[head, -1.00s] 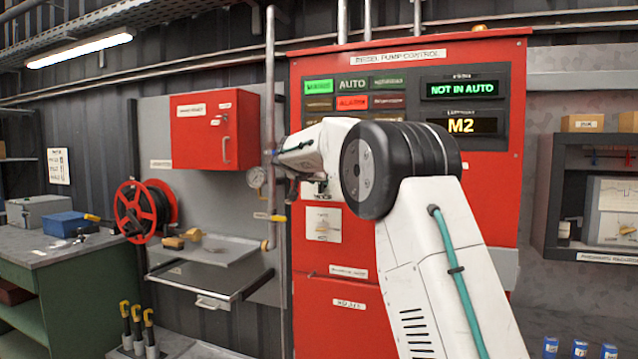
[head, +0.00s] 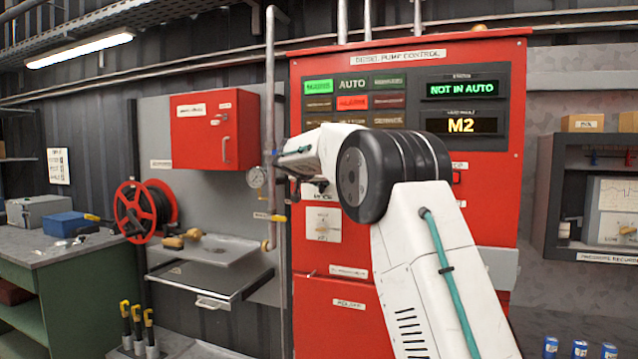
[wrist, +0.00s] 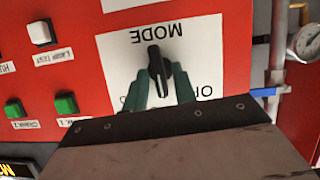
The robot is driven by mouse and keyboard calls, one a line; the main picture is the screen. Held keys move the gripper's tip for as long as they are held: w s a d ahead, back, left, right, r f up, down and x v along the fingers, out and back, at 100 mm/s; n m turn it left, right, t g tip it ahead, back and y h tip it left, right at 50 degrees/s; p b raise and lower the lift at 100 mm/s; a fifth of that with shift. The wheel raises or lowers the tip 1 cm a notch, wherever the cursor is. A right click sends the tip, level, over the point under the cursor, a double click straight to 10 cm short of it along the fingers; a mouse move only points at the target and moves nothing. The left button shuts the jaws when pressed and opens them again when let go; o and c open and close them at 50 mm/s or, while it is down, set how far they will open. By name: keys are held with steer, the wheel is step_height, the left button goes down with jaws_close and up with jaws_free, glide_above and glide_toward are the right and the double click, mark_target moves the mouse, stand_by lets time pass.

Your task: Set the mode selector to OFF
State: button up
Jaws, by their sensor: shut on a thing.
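The mode selector (wrist: 159,66) is a black knob on a white plate (wrist: 125,52) with an upside-down MODE label in the wrist view. A white line on the knob points down in that picture, slightly slanted. Lettering beside the right finger, apparently part of OFF, is partly hidden. The green fingers of my gripper (wrist: 161,84) are on either side of the knob and shut on it. In the head view my arm hides the selector, and the gripper end is at the red pump cabinet (head: 385,255).
A pressure gauge (head: 256,178) and vertical pipe (head: 270,110) stand close left of my wrist. White (wrist: 40,32) and green (wrist: 65,104) buttons sit beside the selector plate. The cabinet display (head: 462,89) reads NOT IN AUTO. A shelf tray (head: 205,285) projects at lower left.

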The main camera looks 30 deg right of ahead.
steer(key=shift+w+a+f+n+g+h, duration=0.15)
steer(key=shift+n+g+h, duration=0.55)
steer(key=shift+n, duration=0.85)
steer(key=shift+w+a+f+n+g+h, duration=0.15)
steer(key=shift+n+g+h, duration=0.55)
steer(key=shift+n, duration=0.85)
steer(key=shift+r, duration=0.1)
steer(key=o, duration=0.7)
steer(key=shift+c, duration=0.2)
steer(key=v, duration=0.7)
steer(key=shift+s+a, duration=0.15)
steer(key=shift+a, duration=0.2)
